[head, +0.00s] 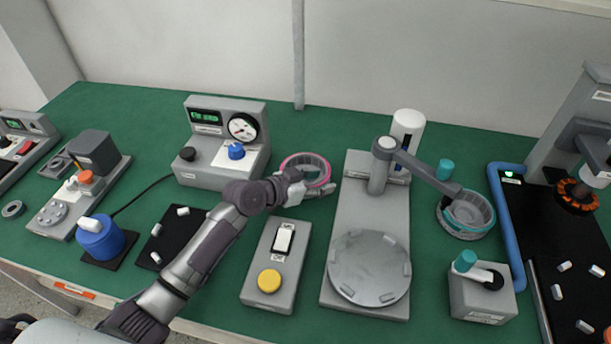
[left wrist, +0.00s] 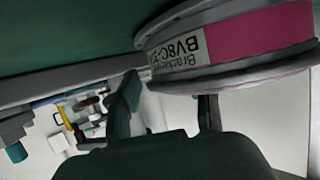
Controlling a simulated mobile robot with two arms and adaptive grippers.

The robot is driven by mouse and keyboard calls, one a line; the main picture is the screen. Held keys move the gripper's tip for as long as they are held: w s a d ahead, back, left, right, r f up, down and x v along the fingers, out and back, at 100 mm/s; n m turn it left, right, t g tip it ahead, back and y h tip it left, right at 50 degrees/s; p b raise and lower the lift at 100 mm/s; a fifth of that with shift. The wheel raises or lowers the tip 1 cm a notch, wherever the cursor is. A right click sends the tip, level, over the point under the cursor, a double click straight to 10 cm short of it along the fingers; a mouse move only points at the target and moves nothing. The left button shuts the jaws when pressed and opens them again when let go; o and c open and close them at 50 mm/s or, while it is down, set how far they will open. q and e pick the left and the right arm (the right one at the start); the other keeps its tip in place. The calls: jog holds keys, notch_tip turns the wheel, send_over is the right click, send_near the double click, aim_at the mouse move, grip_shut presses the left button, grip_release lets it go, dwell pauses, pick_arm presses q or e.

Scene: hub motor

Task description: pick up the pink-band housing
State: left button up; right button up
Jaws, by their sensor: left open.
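The pink-band housing (head: 321,168) is a grey ring with a pink band, standing on the green table right of the gauge box in the head view. In the left wrist view the housing (left wrist: 270,38) fills the upper right, with a white printed label on its side. My left gripper (head: 322,191) is at the housing's near side and hides part of it. In the left wrist view the fingers of my left gripper (left wrist: 168,97) are apart, close to the housing's lower edge; I cannot tell whether they touch it. My right gripper does not show.
The gauge box (head: 217,173) stands left of the housing. A grey press plate with a round disc (head: 369,268) is to the right. A switch box with a yellow button (head: 270,280) is nearer. A teal-band housing (head: 467,214) stands further right, beside a blue-edged black tray (head: 507,230).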

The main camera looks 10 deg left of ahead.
pick_arm(q)
jog(key=shift+c, duration=0.2)
grip_shut()
jog(key=shift+r, duration=0.1)
